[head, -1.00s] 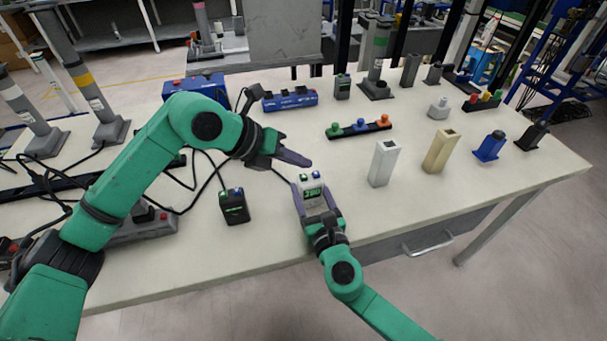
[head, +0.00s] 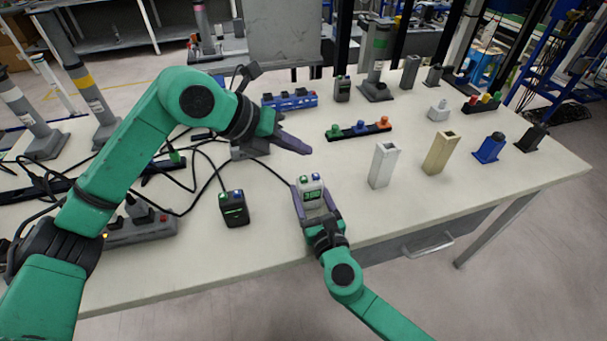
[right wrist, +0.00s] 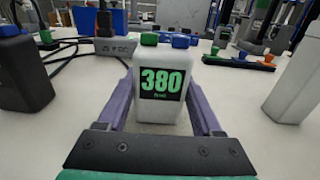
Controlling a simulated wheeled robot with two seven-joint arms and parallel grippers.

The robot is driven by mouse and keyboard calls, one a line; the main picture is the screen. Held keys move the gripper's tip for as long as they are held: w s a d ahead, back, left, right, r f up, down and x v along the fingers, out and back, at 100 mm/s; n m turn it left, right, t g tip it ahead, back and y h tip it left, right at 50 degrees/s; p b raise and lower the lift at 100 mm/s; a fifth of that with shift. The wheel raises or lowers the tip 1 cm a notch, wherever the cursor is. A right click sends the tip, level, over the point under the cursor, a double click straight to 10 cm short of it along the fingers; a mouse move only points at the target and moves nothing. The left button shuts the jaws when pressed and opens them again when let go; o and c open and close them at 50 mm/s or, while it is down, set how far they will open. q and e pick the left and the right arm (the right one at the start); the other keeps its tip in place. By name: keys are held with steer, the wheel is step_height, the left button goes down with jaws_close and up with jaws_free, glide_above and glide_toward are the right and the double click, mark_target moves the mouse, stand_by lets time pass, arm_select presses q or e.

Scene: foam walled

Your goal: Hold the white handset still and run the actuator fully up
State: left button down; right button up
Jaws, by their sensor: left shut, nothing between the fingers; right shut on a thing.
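The white handset (head: 311,196) stands on the table near the front edge, with a green and a blue button on top. Its screen reads 380 in the right wrist view (right wrist: 161,84). My right gripper (head: 318,212) is shut on the handset, with one finger along each side. My left gripper (head: 305,149) is shut and empty, above and behind the handset, apart from its buttons. Grey columns stand at the left, one with a yellow band (head: 83,80), and at the back, one with a green band (head: 379,58). I cannot tell which one the handset drives.
A black handset (head: 234,208) stands left of the white one. Cables cross the table at the left. A white block (head: 382,165) and a beige block (head: 440,152) stand to the right. A strip of coloured knobs (head: 358,130) lies behind.

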steer(key=o, duration=1.5)
steer(key=shift+o, duration=0.2)
